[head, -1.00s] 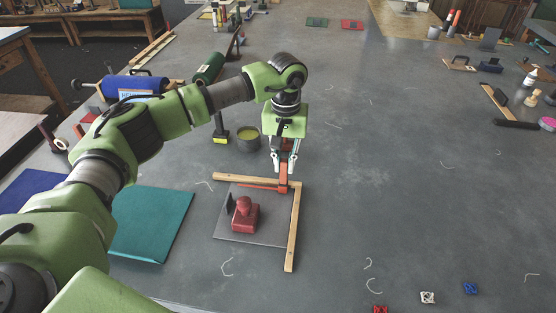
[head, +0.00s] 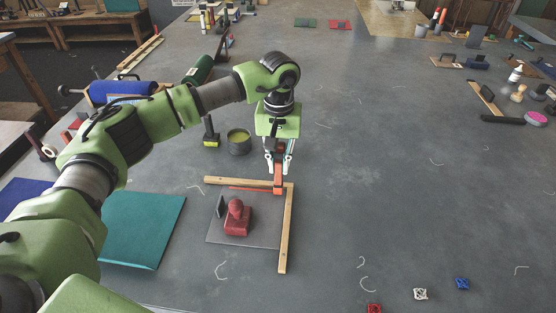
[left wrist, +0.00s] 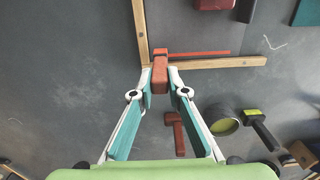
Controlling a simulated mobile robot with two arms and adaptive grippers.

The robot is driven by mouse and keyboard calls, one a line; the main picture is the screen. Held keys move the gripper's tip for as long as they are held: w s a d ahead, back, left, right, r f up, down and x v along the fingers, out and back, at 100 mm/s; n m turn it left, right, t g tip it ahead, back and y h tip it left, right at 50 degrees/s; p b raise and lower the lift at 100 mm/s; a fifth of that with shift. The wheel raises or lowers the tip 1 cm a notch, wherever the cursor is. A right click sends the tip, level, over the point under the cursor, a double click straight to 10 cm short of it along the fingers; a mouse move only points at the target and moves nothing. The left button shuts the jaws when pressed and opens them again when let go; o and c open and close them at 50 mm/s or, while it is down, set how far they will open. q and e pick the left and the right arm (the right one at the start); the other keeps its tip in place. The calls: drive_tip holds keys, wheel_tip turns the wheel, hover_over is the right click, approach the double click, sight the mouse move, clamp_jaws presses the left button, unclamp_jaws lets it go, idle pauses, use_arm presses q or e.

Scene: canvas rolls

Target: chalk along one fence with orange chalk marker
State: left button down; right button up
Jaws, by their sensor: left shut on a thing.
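My left gripper (head: 278,172) is shut on the orange chalk marker (head: 279,180), also between the fingers in the left wrist view (left wrist: 160,73). The marker's low end is at the inner corner of two wooden fences, the back one (head: 222,181) and the right one (head: 286,240). An orange line (head: 250,188) runs along the inner side of the back fence; the left wrist view shows it too (left wrist: 205,53). Whether the tip touches the surface is hidden. My right gripper is not in view.
A red stamp-like block (head: 237,218) sits on a grey sheet (head: 257,234) inside the fences. A pot with yellow-green contents (head: 239,141) and a black-and-yellow tool (head: 211,133) stand behind. A teal pad (head: 145,228) lies left. The surface to the right is mostly clear.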

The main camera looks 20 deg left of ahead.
use_arm(q)
drive_tip(key=shift+r+p, duration=1.6)
drive_tip(key=shift+r, duration=1.85)
